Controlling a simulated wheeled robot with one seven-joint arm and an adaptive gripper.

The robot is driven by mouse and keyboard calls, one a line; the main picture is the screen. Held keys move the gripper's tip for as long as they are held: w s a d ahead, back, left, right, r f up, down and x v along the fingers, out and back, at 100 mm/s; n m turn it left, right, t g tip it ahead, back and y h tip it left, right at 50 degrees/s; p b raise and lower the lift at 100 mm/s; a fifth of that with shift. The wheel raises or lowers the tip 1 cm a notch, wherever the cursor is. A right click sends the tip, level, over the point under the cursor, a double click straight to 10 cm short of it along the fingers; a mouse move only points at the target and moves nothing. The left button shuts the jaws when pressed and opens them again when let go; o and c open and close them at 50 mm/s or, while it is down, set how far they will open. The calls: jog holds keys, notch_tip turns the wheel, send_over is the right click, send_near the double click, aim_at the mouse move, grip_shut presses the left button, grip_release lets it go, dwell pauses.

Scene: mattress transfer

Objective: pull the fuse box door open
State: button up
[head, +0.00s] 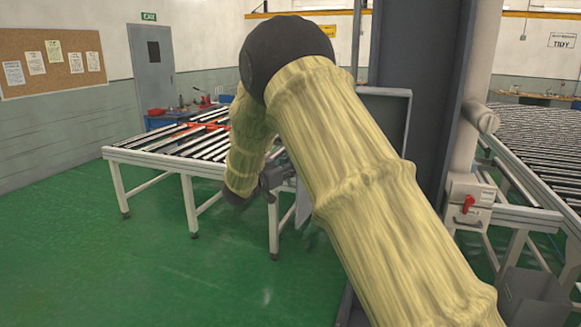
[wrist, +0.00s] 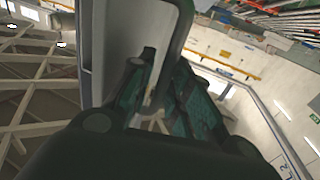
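The grey fuse box (head: 402,97) is on the dark column in the head view, mostly hidden behind my covered arm. How far its door stands open cannot be told. My gripper (head: 277,172) is low to the left of it, partly hidden by my arm. In the wrist view my gripper's two fingers with teal pads (wrist: 163,80) stand on either side of a grey curved bar (wrist: 182,28), which looks like a handle. A pale panel (wrist: 124,40) is beside the bar. Whether the fingers press on the bar is not clear.
A roller conveyor (head: 150,157) stands behind my gripper, with its legs close by. Another conveyor (head: 540,135) is on the right, with a red-switched box (head: 467,203) on its near side. A dark column (head: 425,50) rises behind my arm. Green floor (head: 110,270) is clear at left.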

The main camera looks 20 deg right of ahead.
jog(key=shift+a, duration=0.15)
jog(key=v, duration=1.1)
jog(key=shift+s+a, duration=0.25)
jog(key=shift+a, duration=0.05)
